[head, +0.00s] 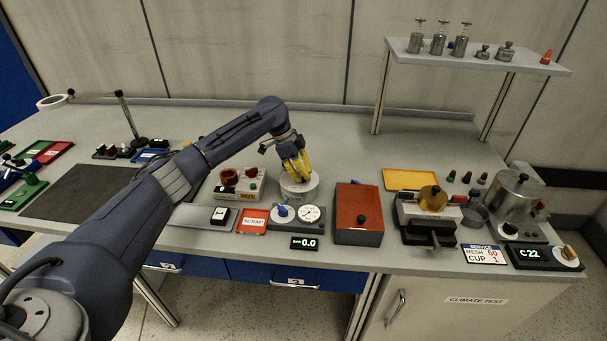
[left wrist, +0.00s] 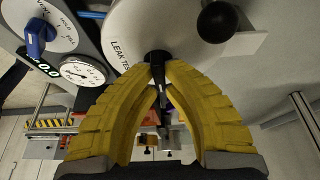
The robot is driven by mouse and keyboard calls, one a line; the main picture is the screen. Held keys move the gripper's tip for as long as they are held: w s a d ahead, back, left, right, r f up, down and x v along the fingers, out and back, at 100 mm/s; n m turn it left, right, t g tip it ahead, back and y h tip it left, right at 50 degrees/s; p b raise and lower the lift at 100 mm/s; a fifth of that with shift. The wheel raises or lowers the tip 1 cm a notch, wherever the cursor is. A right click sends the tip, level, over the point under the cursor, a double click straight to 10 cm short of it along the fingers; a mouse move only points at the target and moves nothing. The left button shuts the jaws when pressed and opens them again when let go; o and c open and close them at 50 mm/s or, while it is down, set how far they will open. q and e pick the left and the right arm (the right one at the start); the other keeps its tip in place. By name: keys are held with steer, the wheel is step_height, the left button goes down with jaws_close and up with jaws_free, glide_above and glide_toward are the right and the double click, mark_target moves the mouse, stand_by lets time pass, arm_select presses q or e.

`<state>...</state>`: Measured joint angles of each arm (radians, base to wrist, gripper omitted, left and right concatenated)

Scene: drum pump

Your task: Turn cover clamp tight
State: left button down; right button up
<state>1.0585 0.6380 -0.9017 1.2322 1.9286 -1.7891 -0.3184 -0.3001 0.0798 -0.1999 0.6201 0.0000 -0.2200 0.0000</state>
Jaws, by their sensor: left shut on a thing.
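My left gripper (head: 299,174), with yellow fingers, points down onto the white round leak-test vessel (head: 300,187) near the middle of the bench. In the left wrist view its fingertips close on a black clamp piece (left wrist: 158,57) at the vessel, whose wall reads "LEAK TES…". I take this piece to be the cover clamp; its lower part is hidden between the fingers. A black ball knob (left wrist: 217,22) shows beside it, apart from the fingers. How tight the clamp is cannot be told. My right gripper is not in view.
In front of the vessel stand a blue-knobbed valve (head: 282,210), a gauge (head: 309,213) and a display (head: 304,243) reading 0.0. The bench behind is clear.

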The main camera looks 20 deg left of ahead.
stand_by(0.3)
arm_select(q)
steer(key=c, duration=1.5)
jaws_free()
steer(key=v, duration=1.2)
